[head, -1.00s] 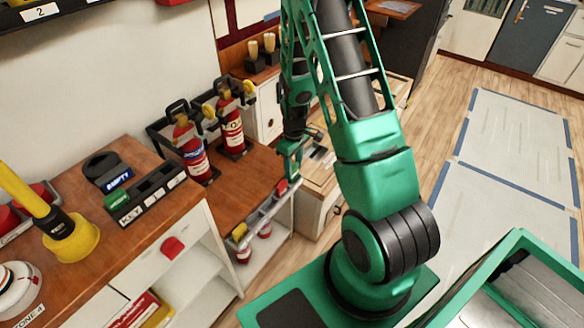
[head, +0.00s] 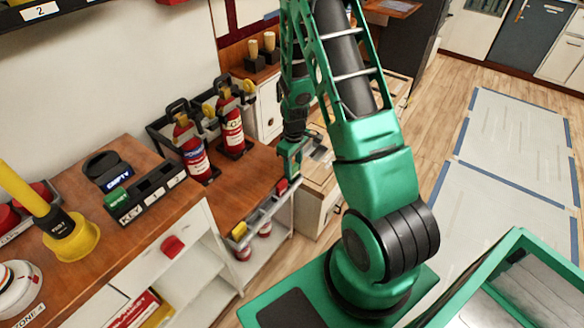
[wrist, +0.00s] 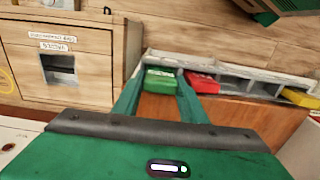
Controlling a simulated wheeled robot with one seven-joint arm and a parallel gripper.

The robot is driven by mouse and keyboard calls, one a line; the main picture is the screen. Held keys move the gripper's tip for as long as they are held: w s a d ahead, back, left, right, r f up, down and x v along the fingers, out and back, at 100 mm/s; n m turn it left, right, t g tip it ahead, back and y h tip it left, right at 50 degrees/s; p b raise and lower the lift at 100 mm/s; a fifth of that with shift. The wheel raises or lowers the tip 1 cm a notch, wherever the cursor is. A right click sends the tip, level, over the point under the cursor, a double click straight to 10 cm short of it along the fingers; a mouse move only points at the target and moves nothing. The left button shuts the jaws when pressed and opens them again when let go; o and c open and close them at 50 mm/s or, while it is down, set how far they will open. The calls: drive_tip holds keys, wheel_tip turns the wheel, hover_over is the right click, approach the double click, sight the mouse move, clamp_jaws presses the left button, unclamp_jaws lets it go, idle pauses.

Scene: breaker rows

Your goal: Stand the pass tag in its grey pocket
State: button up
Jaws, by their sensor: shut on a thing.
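My gripper (head: 289,171) is at the far end of the grey pocket rack (head: 262,213), low over the edge of the brown worktop. In the wrist view its two green fingers (wrist: 159,96) are shut on a green tag (wrist: 160,81), which I take to be the pass tag. The tag is at the left-end grey pocket (wrist: 150,62) of the rack. I cannot tell whether it stands in the pocket or just above it. The tag's lower part and any lettering are hidden. In the head view my gripper hides the tag.
A red tag (wrist: 201,83) is right beside my right finger. A yellow tag (wrist: 299,97) is farther along the rack, with empty-looking pockets between. A wooden cabinet (wrist: 60,65) with a slot stands close on the left. Fire extinguishers (head: 191,147) stand on the worktop.

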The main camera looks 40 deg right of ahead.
drive_tip(key=shift+f, duration=0.9)
drive_tip(key=o, duration=1.1)
wheel_tip(320, 180, up, 11)
drive_tip(key=shift+f, duration=0.1)
drive_tip(key=s+d+r+m, duration=0.1)
drive_tip(key=s+r+m, duration=0.4)
drive_tip(key=s+r, duration=0.9)
drive_tip(key=s+a+r+m, duration=0.1)
drive_tip(key=s+r+m, duration=0.1)
drive_tip(key=s+r, duration=0.2)
drive_tip(key=s+a+r+m, duration=0.1)
drive_tip(key=s+r+m, duration=0.2)
drive_tip(key=s, duration=0.7)
wheel_tip(320, 180, up, 2)
drive_tip(key=shift+s+a+r, duration=0.2)
drive_tip(key=shift+s+r, duration=0.05)
